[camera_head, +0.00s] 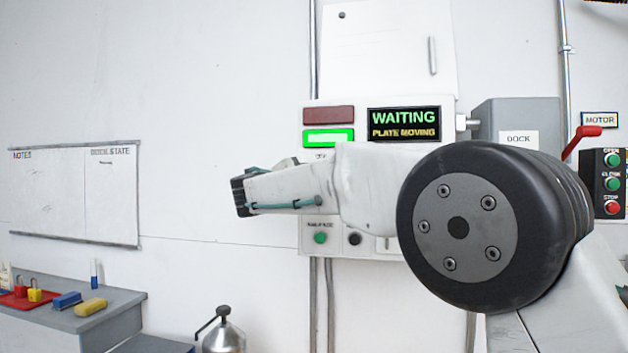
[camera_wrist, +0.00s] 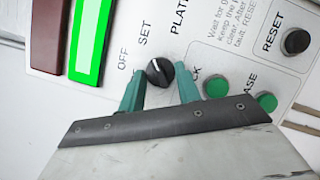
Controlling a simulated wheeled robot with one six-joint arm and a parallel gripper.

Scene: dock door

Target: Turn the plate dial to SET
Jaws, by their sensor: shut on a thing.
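The plate dial (camera_wrist: 158,72) is a small black round knob with a white mark, on the white panel in the wrist view. Its mark points up and left, toward the side where the SET (camera_wrist: 145,33) and OFF (camera_wrist: 124,60) labels are printed; I cannot tell exactly which it meets. My gripper (camera_wrist: 160,86) has its two teal fingers on either side of the dial, shut on it. In the head view my arm covers the dial and the fingertips do not show.
The display (camera_head: 404,124) reads WAITING, PLATE MOVING. A green lamp (camera_head: 328,138) is lit below a dark red lamp (camera_head: 328,115). Green buttons (camera_wrist: 217,87) and a black RESET button (camera_wrist: 295,41) sit close to the fingers. A red lever (camera_head: 583,138) is at the right.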

